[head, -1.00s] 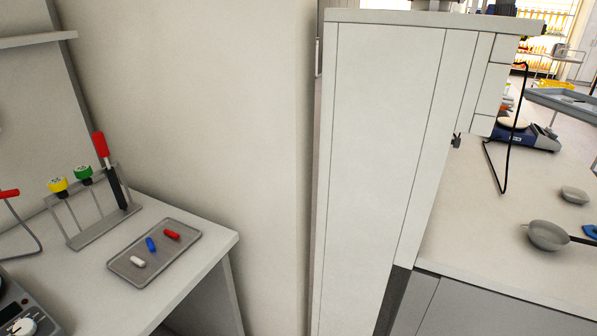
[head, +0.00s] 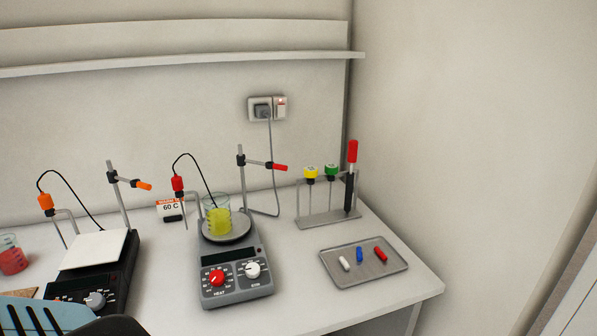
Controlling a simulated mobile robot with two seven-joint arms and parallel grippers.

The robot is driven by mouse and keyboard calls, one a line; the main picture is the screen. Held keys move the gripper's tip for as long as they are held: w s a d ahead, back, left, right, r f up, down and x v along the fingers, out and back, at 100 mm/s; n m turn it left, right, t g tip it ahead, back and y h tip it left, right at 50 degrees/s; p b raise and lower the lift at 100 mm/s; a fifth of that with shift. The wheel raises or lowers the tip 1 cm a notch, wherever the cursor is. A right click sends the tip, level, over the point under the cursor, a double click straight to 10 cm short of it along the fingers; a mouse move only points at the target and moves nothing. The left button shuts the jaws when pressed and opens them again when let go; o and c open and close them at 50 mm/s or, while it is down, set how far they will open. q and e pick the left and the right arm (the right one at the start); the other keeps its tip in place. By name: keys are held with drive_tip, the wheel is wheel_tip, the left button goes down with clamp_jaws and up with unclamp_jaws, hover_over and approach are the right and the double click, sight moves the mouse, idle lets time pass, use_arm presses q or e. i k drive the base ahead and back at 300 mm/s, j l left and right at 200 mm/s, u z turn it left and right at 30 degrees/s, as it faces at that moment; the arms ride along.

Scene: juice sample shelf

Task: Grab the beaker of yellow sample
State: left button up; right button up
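The beaker of yellow sample (head: 219,219) is a clear glass beaker with yellow liquid. It stands upright on the round plate of a grey hotplate stirrer (head: 236,277) with red and white knobs. A thin black probe wire from a red-tipped holder (head: 178,184) runs into the beaker.
A second hotplate (head: 92,275) with a white square top stands to the left, with a beaker of red liquid (head: 13,258) beyond it. A clamp stand (head: 241,180) rises just behind the beaker. A rack (head: 329,217) and a grey tray (head: 345,279) are right.

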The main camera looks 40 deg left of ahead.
sight(218, 210)
drive_tip(key=u, duration=1.65)
drive_tip(key=j+z, duration=0.15)
drive_tip(key=k, duration=0.05)
